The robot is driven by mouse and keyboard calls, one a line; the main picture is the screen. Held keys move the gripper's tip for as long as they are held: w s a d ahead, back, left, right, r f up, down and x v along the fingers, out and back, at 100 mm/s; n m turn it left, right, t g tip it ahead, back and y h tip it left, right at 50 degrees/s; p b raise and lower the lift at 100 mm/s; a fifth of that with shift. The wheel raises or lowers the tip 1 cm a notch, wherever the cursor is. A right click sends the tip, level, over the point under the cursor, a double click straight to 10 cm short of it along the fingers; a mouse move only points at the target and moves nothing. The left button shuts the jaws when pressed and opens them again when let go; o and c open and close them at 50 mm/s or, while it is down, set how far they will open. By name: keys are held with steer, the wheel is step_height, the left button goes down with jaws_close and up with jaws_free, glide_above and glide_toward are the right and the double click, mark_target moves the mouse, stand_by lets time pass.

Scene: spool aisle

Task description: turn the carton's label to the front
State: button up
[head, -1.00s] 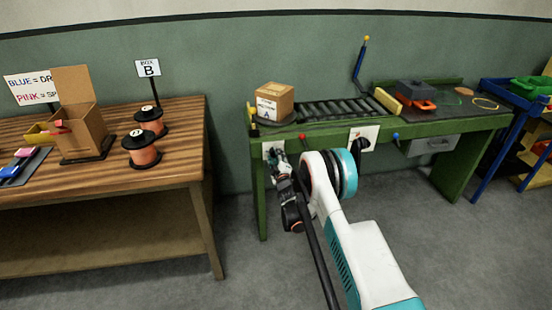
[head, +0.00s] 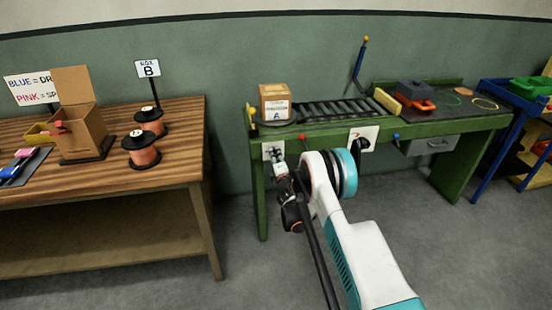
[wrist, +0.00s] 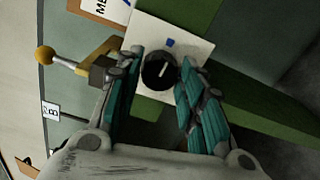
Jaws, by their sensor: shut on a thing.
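The brown carton (head: 275,93) sits upright on a dark round turntable (head: 290,122) at the left end of the green bench. Its white label (head: 277,110), marked A, faces the bench's front edge, nearly square on. In the wrist view, part of the carton with printed label (wrist: 105,8) shows at the top edge. My gripper (head: 275,157) is at the white panel (head: 267,150) on the bench front, below the carton. In the wrist view, my gripper (wrist: 162,62) has its fingers on both sides of a black knob (wrist: 159,71) with a white pointer line, shut on it.
A yellow-tipped pointer (head: 252,110) stands left of the turntable. A roller track (head: 335,110) runs right of the carton. A second white panel with a dark knob (head: 363,144) is further right. A wooden table (head: 120,182) with spools stands left, across a gap.

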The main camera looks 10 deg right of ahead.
steer(key=shift+a, duration=0.1)
stand_by(0.5)
steer(key=o, duration=1.1)
steer(key=shift+c, duration=0.2)
steer(key=s, duration=0.7)
steer(key=shift+s, duration=0.3)
